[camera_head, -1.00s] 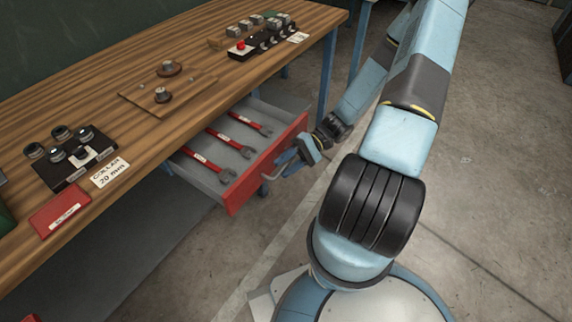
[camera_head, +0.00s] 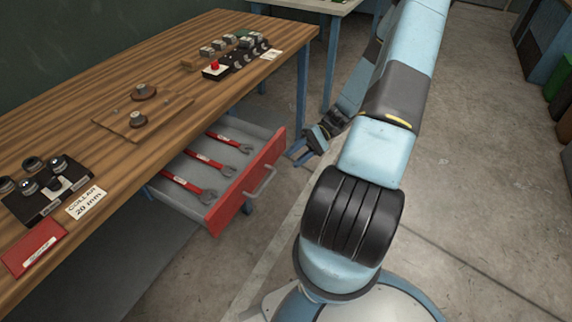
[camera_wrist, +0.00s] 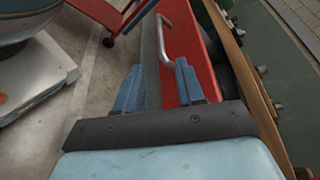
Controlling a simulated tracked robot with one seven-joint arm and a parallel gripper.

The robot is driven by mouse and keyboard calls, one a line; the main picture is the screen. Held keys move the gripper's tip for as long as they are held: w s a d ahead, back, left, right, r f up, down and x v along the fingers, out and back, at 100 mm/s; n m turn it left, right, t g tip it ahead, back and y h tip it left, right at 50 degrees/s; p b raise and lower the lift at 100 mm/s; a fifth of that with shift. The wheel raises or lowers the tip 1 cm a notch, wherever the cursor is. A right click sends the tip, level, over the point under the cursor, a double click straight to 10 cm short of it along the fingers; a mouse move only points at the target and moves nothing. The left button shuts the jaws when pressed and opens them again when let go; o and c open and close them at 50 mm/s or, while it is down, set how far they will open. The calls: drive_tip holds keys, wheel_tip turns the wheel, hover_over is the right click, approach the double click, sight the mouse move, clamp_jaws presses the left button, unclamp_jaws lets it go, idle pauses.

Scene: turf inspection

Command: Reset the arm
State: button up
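My gripper (camera_head: 300,153) hangs in front of the open drawer, to the right of its red front (camera_head: 247,190). In the wrist view, my gripper's two blue fingers (camera_wrist: 160,85) are spread apart with nothing between them. The grey drawer handle (camera_head: 262,181) is clear of the fingers in the head view; it also shows beyond the fingertips in the wrist view (camera_wrist: 164,42). My arm is stretched forward along the right side of the bench.
The open drawer holds several red-handled wrenches (camera_head: 217,167). Bare floor (camera_head: 470,170) lies to the right.

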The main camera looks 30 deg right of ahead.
drive_tip(key=shift+w+d+r, duration=0.15)
drive_tip(key=shift+d, duration=0.5)
drive_tip(key=a+r+n+t+h, duration=0.1)
drive_tip(key=a+r+h, duration=0.1)
drive_tip(key=r+h, duration=0.65)
drive_tip(key=a+r+n+h, duration=0.1)
drive_tip(key=a+r+h, duration=0.2)
drive_tip(key=r, duration=1.1)
drive_tip(key=s+a+r+t+h, duration=0.1)
drive_tip(key=s+a+r+t, duration=0.2)
drive_tip(key=r, duration=0.5)
drive_tip(key=s+a+r+n+t+h, duration=0.1)
drive_tip(key=s+a+r+t+h, duration=0.1)
drive_tip(key=s+r+t, duration=0.3)
drive_tip(key=s+r, duration=0.3)
drive_tip(key=r, duration=0.1)
drive_tip(key=shift+s+a+t, duration=0.25)
drive_tip(key=shift+a+t, duration=0.05)
drive_tip(key=shift+a, duration=0.1)
